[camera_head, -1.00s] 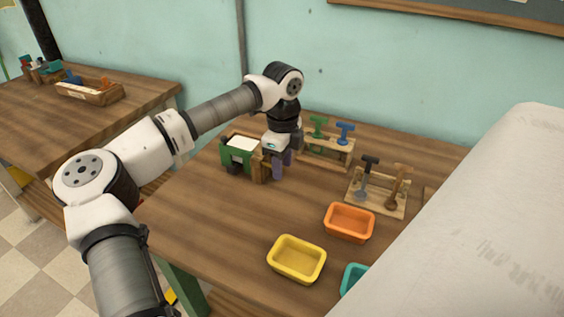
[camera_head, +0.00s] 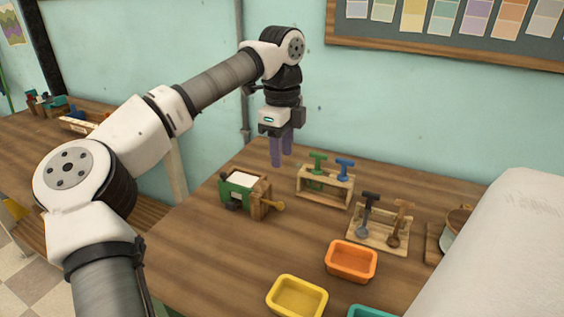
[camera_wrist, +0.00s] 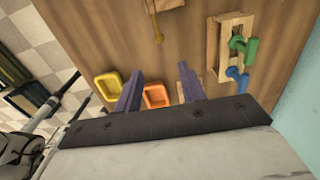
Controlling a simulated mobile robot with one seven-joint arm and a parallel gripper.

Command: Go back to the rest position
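My gripper (camera_head: 282,150) hangs above the wooden table (camera_head: 215,265) with its purple fingers pointing down. It is clear of everything below it. In the wrist view the two purple fingers of my gripper (camera_wrist: 160,82) are well apart, with nothing held between them. A small green and wooden box (camera_head: 236,192) with a white top and a yellow handle (camera_head: 276,205) stands on the table, below and a little left of the gripper.
A wooden stand (camera_head: 325,187) holds green and blue tools; another stand (camera_head: 378,237) holds dark and brown ones. Orange (camera_head: 350,262) and yellow (camera_head: 297,297) trays lie in front, with a teal tray (camera_head: 371,312) at the bottom edge. The wall (camera_head: 400,115) is behind.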

